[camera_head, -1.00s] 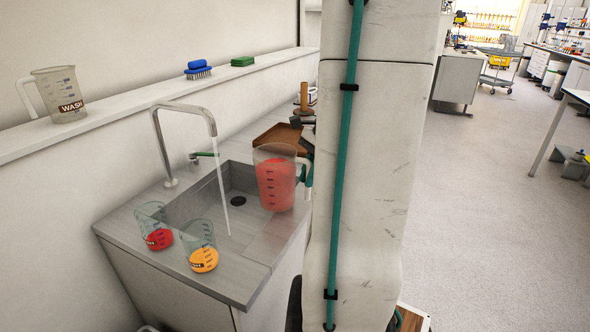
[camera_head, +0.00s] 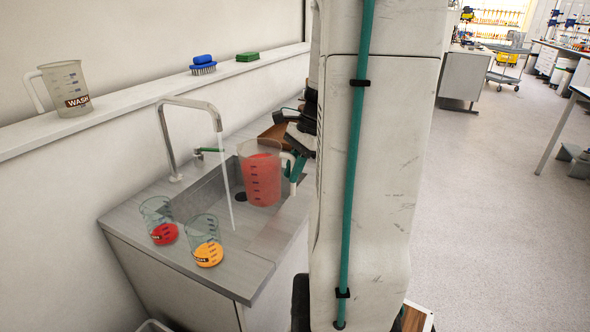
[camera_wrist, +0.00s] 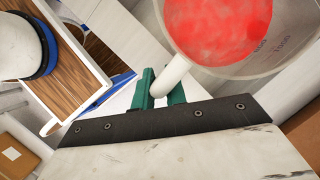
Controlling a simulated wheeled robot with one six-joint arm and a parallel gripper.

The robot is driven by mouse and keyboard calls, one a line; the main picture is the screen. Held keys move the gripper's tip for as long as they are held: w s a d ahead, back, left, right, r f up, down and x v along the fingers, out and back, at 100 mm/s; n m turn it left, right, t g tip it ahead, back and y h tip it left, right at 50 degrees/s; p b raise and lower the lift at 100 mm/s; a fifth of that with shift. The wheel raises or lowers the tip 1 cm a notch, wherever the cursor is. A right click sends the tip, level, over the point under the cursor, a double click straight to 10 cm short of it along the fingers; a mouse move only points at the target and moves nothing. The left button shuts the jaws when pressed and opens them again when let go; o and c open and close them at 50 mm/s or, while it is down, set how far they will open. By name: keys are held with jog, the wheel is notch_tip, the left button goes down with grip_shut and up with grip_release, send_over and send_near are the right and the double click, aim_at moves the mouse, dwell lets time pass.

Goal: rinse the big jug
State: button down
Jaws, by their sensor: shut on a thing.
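A big clear jug (camera_head: 262,180) with red content is held upright over the right part of the sink basin (camera_head: 205,190). My gripper (camera_head: 292,168) is shut on its white handle. In the wrist view the green jaws (camera_wrist: 160,90) close around the handle, and the jug (camera_wrist: 215,25) shows its red content from above. The tap (camera_head: 190,104) runs a thin water stream (camera_head: 226,180) into the sink, left of the jug and apart from it. A second jug (camera_head: 66,86) marked WASH stands on the wall ledge.
A blue brush (camera_head: 203,65) and a green sponge (camera_head: 247,55) lie on the ledge. A brown tray (camera_head: 280,132) sits behind the jug.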

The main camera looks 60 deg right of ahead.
send_near(247, 185)
jog(key=x, duration=0.5)
jog(key=shift+w+f, duration=0.15)
jog(key=shift+w, duration=0.05)
dwell(5.4)
jog(key=s+d, duration=0.7)
jog(key=s, duration=0.4)
jog(key=shift+s, duration=0.25)
